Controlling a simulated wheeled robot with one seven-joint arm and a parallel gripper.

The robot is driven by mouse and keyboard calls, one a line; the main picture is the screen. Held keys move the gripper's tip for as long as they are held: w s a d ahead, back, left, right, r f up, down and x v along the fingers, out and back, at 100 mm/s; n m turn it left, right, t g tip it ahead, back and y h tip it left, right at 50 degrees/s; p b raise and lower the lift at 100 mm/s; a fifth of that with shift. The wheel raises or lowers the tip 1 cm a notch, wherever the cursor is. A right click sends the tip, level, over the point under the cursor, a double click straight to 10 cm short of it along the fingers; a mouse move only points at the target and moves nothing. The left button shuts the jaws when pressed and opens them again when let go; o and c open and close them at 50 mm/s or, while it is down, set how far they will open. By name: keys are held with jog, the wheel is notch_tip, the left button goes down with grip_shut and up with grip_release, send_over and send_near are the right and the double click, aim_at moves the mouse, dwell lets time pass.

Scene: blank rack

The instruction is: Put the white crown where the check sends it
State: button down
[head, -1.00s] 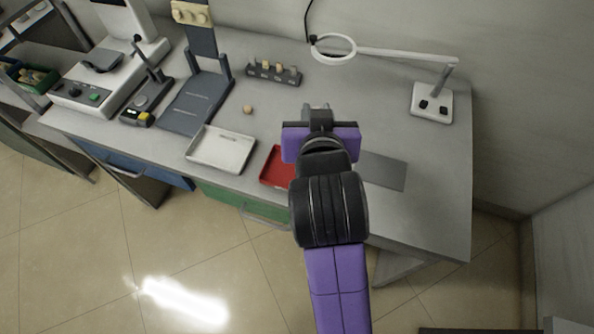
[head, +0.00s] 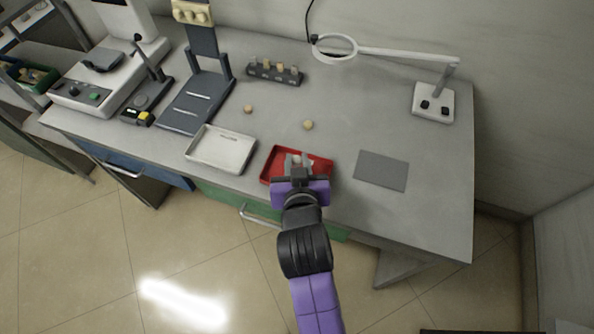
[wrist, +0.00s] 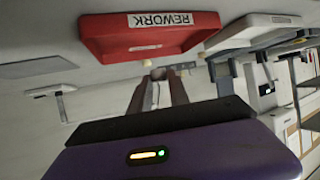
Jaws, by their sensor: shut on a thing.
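My gripper (head: 298,163) is over the red tray (head: 268,166) at the front of the bench. Its fingers are shut on a small pale piece, which I take to be the white crown (head: 296,158). In the wrist view a small piece (wrist: 158,73) sits between the fingertips, partly hidden by them and dark in shade. The red tray (wrist: 150,40) is marked REWORK there and lies just beyond the fingertips. I cannot tell how far above the tray floor the piece is.
A white tray (head: 220,149) stands left of the red one and a grey mat (head: 381,170) lies right. Two loose tan pieces (head: 308,125) (head: 248,109) lie behind. A dark rack (head: 275,73) holds several pieces. A ring lamp (head: 334,47) overhangs the back.

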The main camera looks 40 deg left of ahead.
jog(key=shift+f, duration=2.3)
jog(key=shift+f, duration=0.1)
jog(key=c, duration=1.2)
grip_release()
jog(key=shift+c, duration=0.2)
jog(key=shift+r, duration=0.25)
jog(key=shift+s+d, duration=0.25)
jog(key=shift+s, duration=0.05)
jog(key=v, duration=1.1)
